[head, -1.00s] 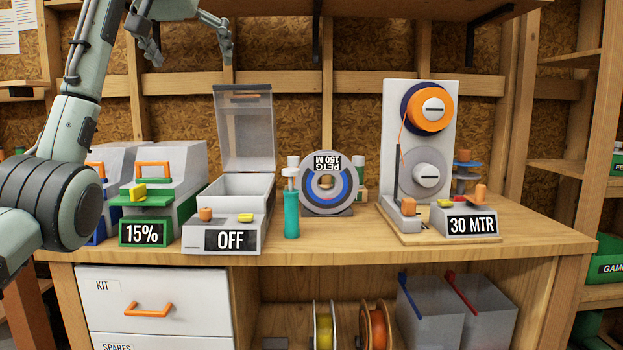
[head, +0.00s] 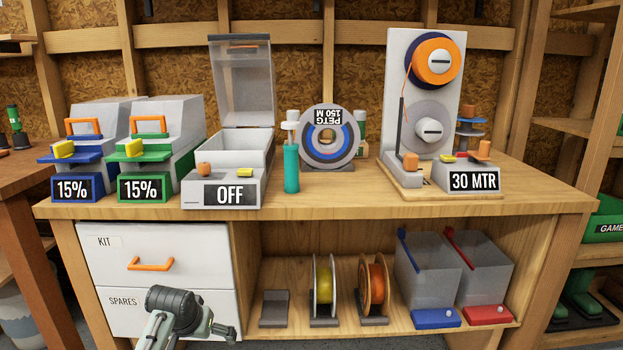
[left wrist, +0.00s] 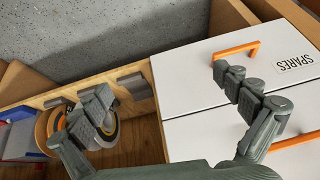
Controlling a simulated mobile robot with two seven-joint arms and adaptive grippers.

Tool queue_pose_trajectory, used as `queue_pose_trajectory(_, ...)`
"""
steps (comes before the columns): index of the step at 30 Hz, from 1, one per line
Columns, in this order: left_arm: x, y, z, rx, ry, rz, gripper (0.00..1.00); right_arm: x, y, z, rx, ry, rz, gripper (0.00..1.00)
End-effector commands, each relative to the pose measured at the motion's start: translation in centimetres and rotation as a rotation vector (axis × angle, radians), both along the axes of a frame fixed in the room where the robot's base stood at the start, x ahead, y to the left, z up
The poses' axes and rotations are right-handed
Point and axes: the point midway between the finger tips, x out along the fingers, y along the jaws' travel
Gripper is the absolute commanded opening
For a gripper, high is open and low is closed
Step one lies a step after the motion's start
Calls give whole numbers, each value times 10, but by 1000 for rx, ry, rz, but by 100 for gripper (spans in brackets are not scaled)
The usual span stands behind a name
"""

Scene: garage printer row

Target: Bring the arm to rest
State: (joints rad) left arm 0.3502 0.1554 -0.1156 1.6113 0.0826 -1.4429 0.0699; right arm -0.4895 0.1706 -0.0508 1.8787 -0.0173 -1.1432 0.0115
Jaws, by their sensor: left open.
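My left gripper (left wrist: 158,84) shows in the left wrist view with its two fingers spread wide and nothing between them. It is in front of the white drawer unit (left wrist: 205,50) and the open shelf beside it, apart from both as far as I can tell. In the head view, part of my left arm (head: 174,303) shows low at the bottom edge, in front of the SPARES drawer (head: 120,302); the rest of the arm is cut off below. My right gripper is in neither view.
The workbench (head: 340,205) carries filament boxes, an open-lidded OFF box (head: 240,160), a PETG spool (head: 330,168) and a winder (head: 445,55). Below, a shelf holds yellow (head: 323,284) and orange (head: 373,284) spools and grey bins (head: 430,268). An orange drawer handle (left wrist: 237,49) is near the gripper.

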Motion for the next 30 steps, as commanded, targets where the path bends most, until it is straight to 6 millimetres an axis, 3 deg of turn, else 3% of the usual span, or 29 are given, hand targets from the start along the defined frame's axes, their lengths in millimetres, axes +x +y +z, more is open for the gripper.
queue_pose_trajectory(1, -30, 3, -34, 7, 34, -3, 100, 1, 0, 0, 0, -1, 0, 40)
queue_pose_trajectory(6, -130, 12, -119, 34, 116, -18, 100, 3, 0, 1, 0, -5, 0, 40)
queue_pose_trajectory(10, -211, 18, -165, 54, 176, -34, 100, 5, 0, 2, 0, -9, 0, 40)
queue_pose_trajectory(12, -249, 21, -180, 65, 201, -42, 100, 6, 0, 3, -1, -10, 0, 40)
queue_pose_trajectory(15, -290, 24, -194, 76, 229, -53, 100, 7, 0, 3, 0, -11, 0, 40)
queue_pose_trajectory(18, -315, 26, -200, 83, 246, -60, 100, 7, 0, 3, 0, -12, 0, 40)
queue_pose_trajectory(21, -325, 27, -202, 85, 251, -62, 100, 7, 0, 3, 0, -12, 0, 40)
queue_pose_trajectory(30, -326, 27, -203, 86, 252, -63, 100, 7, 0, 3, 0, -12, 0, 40)
